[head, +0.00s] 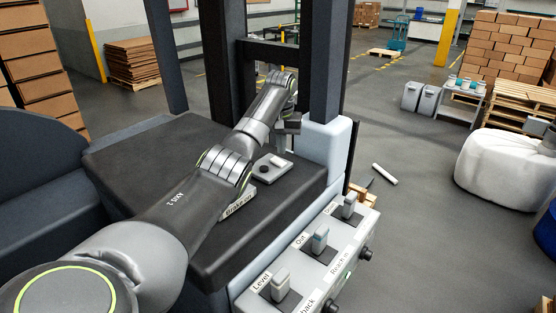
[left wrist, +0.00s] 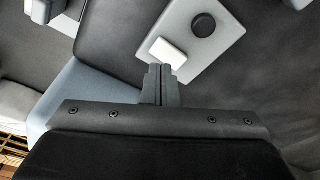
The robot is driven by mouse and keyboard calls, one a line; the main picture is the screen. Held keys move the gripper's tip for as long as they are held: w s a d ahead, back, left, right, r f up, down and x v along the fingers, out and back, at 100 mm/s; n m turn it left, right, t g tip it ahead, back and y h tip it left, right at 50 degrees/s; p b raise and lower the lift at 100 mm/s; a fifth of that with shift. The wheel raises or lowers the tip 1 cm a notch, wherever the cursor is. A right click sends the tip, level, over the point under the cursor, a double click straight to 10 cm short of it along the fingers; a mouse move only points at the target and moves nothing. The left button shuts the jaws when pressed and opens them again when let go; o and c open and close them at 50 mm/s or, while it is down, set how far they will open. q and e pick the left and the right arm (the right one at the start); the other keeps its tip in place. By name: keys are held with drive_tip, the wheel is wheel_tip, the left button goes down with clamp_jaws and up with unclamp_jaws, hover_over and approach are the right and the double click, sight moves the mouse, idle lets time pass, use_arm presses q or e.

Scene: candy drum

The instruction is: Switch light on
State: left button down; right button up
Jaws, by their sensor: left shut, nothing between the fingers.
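A small light-grey panel (head: 268,172) lies on the black top surface, with a white rocker-like switch (head: 278,162) and a round black knob (head: 265,169). In the left wrist view the white switch (left wrist: 168,52) is just ahead of the fingertips, and the black knob (left wrist: 203,25) is beyond it to the right. My left gripper (head: 287,128) is shut and empty, close to the panel's far end. Whether its tips touch the switch cannot be told. No label for the light is readable on this panel. My right gripper is not in view.
A grey console (head: 318,262) with several levers, labelled Level, Out and Reach, runs along the right side. A dark upright post (head: 326,65) and a pale blue block (head: 325,142) stand behind the panel. A label plate (head: 238,203) sits beside my forearm.

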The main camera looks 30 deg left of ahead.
sight(281, 163)
use_arm(q)
drive_tip(key=shift+r, duration=1.8)
